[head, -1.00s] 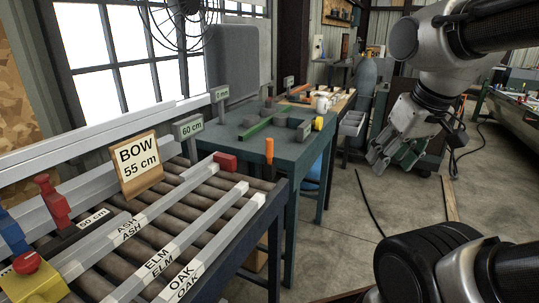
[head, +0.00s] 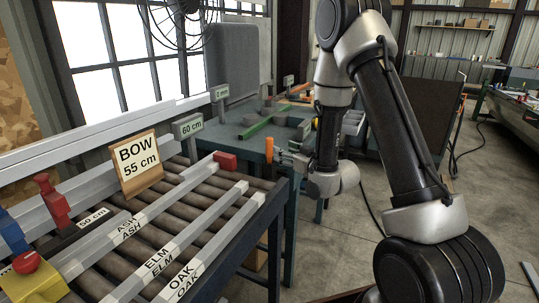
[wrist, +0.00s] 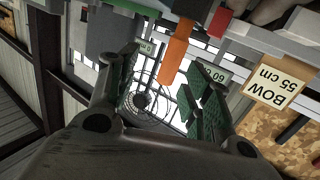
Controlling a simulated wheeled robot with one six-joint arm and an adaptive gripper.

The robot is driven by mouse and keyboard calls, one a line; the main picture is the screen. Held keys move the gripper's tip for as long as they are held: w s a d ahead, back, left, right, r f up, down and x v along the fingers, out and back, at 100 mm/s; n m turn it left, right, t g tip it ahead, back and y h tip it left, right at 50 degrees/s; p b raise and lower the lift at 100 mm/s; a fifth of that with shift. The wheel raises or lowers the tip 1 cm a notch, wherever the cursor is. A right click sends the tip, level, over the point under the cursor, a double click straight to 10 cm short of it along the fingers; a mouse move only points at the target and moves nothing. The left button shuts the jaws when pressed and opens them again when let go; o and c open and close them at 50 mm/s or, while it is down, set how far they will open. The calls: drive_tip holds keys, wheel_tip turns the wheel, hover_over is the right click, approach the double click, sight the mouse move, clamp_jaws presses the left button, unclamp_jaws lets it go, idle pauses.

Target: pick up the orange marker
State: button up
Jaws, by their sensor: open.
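The orange marker (head: 269,149) stands upright at the far right end of the roller bench, by the blue-green table. My gripper (head: 286,160) is just to the right of it in the head view, fingers pointing left towards it. In the wrist view, which looks upside down, the orange marker (wrist: 175,56) appears between the two green-padded fingers of my open gripper (wrist: 166,72). Nothing is held. Whether the marker is between the pads in depth or still beyond them, I cannot tell.
The roller bench carries labelled grey bars (head: 205,227), one with a red end block (head: 225,160). A BOW 55 cm sign (head: 139,165) and a 60 cm sign (head: 187,127) stand behind. A green bar (head: 256,127) lies on the table.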

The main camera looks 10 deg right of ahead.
sight(269, 148)
drive_tip(key=shift+t+y, duration=0.4)
drive_tip(key=shift+y, duration=0.1)
drive_tip(key=x, duration=0.2)
drive_tip(key=a+x, duration=0.1)
drive_tip(key=x, duration=0.2)
drive_tip(key=f+x, duration=0.1)
drive_tip(key=x, duration=0.1)
drive_tip(key=shift+a, duration=0.35)
drive_tip(key=c, duration=1.1)
